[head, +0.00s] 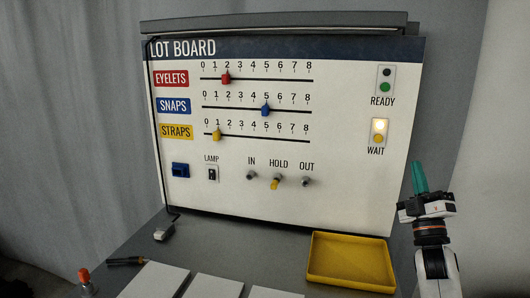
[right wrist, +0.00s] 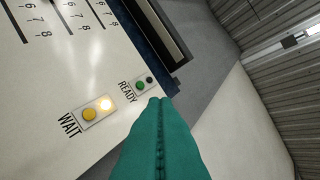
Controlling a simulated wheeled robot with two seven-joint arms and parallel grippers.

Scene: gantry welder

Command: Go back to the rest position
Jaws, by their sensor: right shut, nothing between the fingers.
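My right gripper (head: 419,178) has green fingers that are shut with nothing between them. In the head view it points up at the right edge of the LOT BOARD (head: 340,190), just right of and below the WAIT label. In the right wrist view the closed green fingers (right wrist: 160,110) point up the picture near the board's edge, apart from the READY buttons. The WAIT light (head: 379,125) is lit, with a yellow button (head: 378,139) below it. The green READY button (head: 384,87) sits under a dark lamp (head: 387,72). My left gripper is not in view.
A yellow tray (head: 350,285) stands on the grey table at the front right. White cards (head: 158,280) lie at the front. A red-capped item (head: 85,276) and a dark tool (head: 126,262) are at the left. The board carries three sliders and a knob row.

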